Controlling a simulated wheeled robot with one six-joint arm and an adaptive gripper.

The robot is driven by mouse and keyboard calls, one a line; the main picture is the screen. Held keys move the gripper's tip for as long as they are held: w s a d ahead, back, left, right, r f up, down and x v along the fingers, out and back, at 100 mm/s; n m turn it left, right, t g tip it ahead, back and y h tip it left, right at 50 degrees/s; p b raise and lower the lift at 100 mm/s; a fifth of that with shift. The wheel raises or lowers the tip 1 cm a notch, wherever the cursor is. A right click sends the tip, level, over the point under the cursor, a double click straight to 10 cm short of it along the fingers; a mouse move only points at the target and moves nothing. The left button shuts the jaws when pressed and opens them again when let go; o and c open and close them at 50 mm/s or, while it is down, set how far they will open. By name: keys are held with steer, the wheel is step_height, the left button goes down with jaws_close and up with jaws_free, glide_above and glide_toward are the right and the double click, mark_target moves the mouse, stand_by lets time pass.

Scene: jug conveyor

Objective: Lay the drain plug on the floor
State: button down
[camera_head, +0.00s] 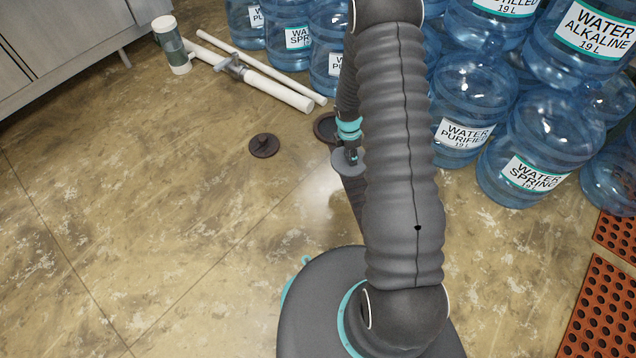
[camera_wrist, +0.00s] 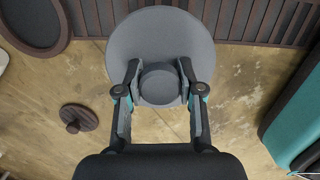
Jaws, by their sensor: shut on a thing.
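The drain plug, a grey round disc with a short round knob (camera_wrist: 160,35), is held in my gripper (camera_wrist: 160,88). The fingers close on the knob from both sides. In the head view the grey disc (camera_head: 346,163) shows at the end of my arm, partly hidden by the gripper (camera_head: 352,150). It appears to be above the floor, but its exact height cannot be told. The tan floor (camera_head: 200,200) lies below and to the left.
A dark brown knobbed disc (camera_head: 264,145) and a dark round rimmed piece (camera_head: 323,127) lie nearby. Blue jugs (camera_head: 465,95) stand behind and right. A slatted dark grate (camera_wrist: 265,20) shows in the wrist view. Left floor is clear.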

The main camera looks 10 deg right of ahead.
steer(key=f+n, duration=0.1)
steer(key=d+f+n, duration=0.1)
steer(key=n, duration=0.1)
steer(key=shift+w+d+f, duration=0.1)
steer(key=shift+d, duration=0.05)
steer(key=shift+f+n, duration=0.2)
steer(key=shift+n, duration=0.2)
steer(key=a+f+b, duration=0.1)
steer(key=a+f, duration=0.1)
steer(key=a, duration=0.1)
steer(key=w+a+f+b, duration=0.1)
steer(key=a+f, duration=0.1)
steer(key=a, duration=0.2)
steer(key=w+a+f, duration=0.1)
steer(key=a+f, duration=0.1)
steer(key=a, duration=0.2)
steer(key=shift+w+a+f+b, duration=0.1)
steer(key=shift+w+f+b, duration=0.15)
steer(key=shift+f+b, duration=0.7)
steer(key=shift+f, duration=1.45)
steer(key=shift+f, duration=0.15)
steer(key=c, duration=0.7)
jaws_free()
